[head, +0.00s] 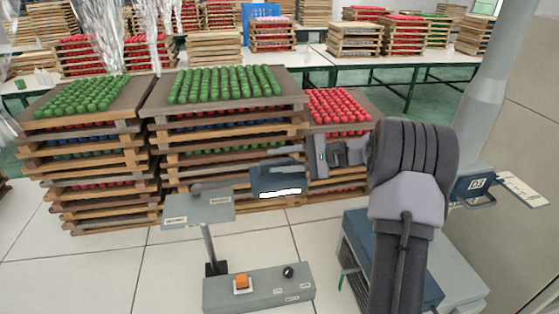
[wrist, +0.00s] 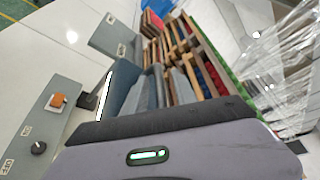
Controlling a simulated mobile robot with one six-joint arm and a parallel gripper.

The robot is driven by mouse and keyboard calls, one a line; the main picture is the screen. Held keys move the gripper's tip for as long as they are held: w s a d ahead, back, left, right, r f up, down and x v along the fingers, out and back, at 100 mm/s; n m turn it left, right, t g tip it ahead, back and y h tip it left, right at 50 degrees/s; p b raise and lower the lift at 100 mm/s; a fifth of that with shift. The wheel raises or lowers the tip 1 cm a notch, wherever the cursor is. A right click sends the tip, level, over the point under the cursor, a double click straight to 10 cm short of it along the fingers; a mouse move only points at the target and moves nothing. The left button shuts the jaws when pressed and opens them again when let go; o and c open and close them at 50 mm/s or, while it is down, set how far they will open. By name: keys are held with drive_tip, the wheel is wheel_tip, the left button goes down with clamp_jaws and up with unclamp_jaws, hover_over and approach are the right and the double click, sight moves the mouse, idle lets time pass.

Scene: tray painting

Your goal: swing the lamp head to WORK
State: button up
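The lamp head (head: 277,181) is a dark blue box with a lit white strip along its lower front. It hangs right of a grey plate (head: 196,212) with small labels at its left and right; I cannot read them. A post joins the plate to a grey base (head: 258,291). In the wrist view the lamp head (wrist: 120,84) is left of my fingers and the plate (wrist: 116,38) lies beyond. My gripper (head: 276,158) reaches in from the right, its fingers at the lamp head's top edge. I cannot tell whether they touch it or have closed.
The base carries an orange switch (head: 242,282) and a black knob (head: 288,271). Stacks of wooden trays with green balls (head: 222,84) and red balls (head: 340,106) stand close behind the lamp. A blue-grey cabinet (head: 385,262) stands at right. Tiled floor lies left of the lamp.

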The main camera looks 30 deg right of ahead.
clamp_jaws()
idle(1.3)
